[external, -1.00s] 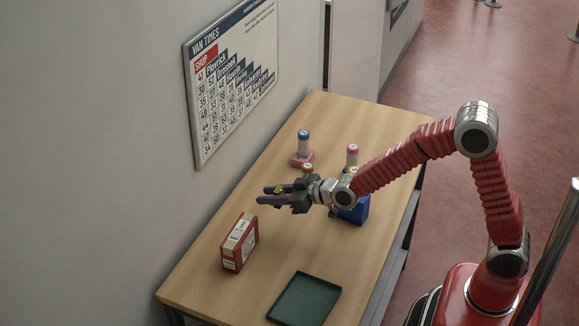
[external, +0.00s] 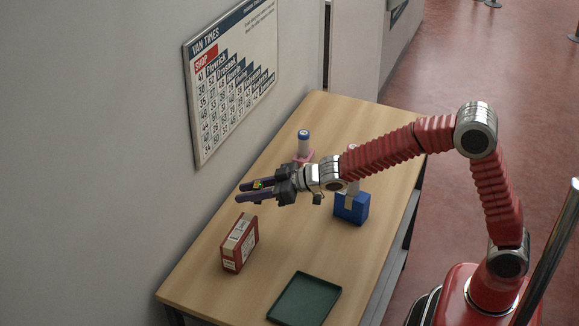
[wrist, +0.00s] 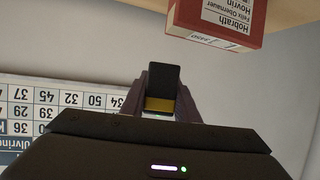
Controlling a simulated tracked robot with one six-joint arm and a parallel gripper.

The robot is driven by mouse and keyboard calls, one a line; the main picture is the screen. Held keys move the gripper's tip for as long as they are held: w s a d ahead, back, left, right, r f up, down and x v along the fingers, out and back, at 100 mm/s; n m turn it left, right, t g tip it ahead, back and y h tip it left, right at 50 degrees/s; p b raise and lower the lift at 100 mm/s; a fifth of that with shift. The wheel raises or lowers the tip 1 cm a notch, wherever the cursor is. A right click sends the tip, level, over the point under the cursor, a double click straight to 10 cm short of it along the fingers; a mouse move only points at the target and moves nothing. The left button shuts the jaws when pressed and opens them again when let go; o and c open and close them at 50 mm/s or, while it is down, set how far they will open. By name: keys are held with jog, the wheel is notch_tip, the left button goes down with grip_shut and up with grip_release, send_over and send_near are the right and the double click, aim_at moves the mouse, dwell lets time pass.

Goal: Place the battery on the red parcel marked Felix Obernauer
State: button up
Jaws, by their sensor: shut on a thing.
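The red parcel (external: 239,243) stands upright on the wooden table, with pale labels on its top and side. In the wrist view the parcel (wrist: 215,22) shows at the top, its upside-down label reading Hobrath, Felix Obernauer, Hovrin. My gripper (external: 243,194) is shut on the battery (external: 257,184), a small black and yellow block. In the wrist view the black and gold battery (wrist: 161,88) sits between the fingers. My gripper holds it in the air, apart from the parcel, which lies just below it in the external view.
A dark green tray (external: 304,299) lies at the table's near end. A blue box (external: 351,208) stands right of my gripper, under my arm. Behind is a blue-capped white cylinder (external: 303,143) with a pink base. A timetable board (external: 232,84) hangs on the wall.

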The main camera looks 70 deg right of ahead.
jog(key=w+a+r+n+y, duration=0.2)
jog(key=a+r, duration=0.3)
jog(key=shift+a, duration=0.35)
dwell(0.5)
jog(key=shift+w+g, duration=0.1)
jog(key=shift+g, duration=0.2)
notch_tip(320, 180, down, 6)
jog(key=shift+f, duration=0.15)
dwell(0.6)
jog(key=shift+f, duration=1.85)
jog(key=shift+f, duration=0.15)
